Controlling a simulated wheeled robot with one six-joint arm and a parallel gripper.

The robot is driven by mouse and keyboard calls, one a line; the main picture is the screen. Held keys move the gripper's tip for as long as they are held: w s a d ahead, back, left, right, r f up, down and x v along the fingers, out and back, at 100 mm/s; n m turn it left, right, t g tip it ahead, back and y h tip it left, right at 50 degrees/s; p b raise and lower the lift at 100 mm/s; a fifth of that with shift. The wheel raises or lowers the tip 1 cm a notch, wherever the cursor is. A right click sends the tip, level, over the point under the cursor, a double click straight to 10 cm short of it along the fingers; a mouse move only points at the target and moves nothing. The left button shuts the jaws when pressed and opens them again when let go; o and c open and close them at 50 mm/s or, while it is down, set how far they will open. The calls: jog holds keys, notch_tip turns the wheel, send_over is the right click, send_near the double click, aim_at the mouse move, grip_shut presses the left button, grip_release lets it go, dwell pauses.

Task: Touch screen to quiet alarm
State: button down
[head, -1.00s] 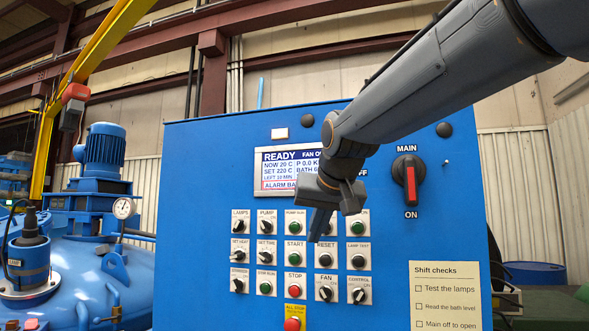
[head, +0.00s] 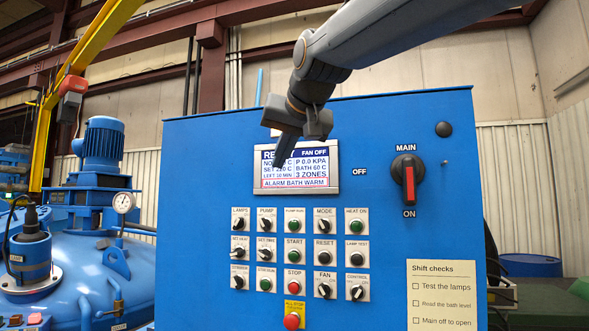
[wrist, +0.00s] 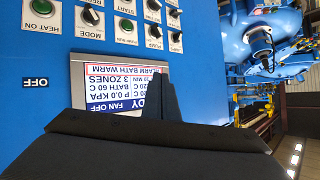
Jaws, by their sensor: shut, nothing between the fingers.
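The screen (head: 317,172) is a small framed display high on the blue control panel.
Below the screen are rows of knobs and buttons, with a red stop button (head: 292,321) at the bottom. The red MAIN switch (head: 408,183) is at the right, above the Shift checks note (head: 442,295). A blue vessel with a motor (head: 103,145) stands left.

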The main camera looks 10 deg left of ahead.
jog(key=p, duration=0.2)
send_near(288, 173)
jog(key=shift+s+a+f+x, duration=0.1)
jog(key=shift+x, duration=0.6)
jog(key=shift+s+a+f+x, duration=0.1)
jog(key=shift+x, duration=0.65)
jog(key=shift+s+a+f+x, duration=0.1)
jog(key=shift+s+x, duration=0.05)
jog(key=shift+x, duration=0.55)
jog(key=shift+w, duration=0.1)
jog(key=shift+w+d, duration=0.1)
jog(key=shift+w, duration=0.25)
jog(key=shift+w+p, duration=0.25)
jog(key=shift+p, duration=0.05)
dwell(0.6)
jog(key=shift+s, duration=0.7)
jog(key=shift+s+a+b, duration=0.1)
jog(key=shift+s+b, duration=0.25)
jog(key=shift+s, duration=0.9)
jog(key=shift+s+a+b, duration=0.15)
jog(key=shift+s+b, duration=0.2)
jog(key=shift+s, duration=0.9)
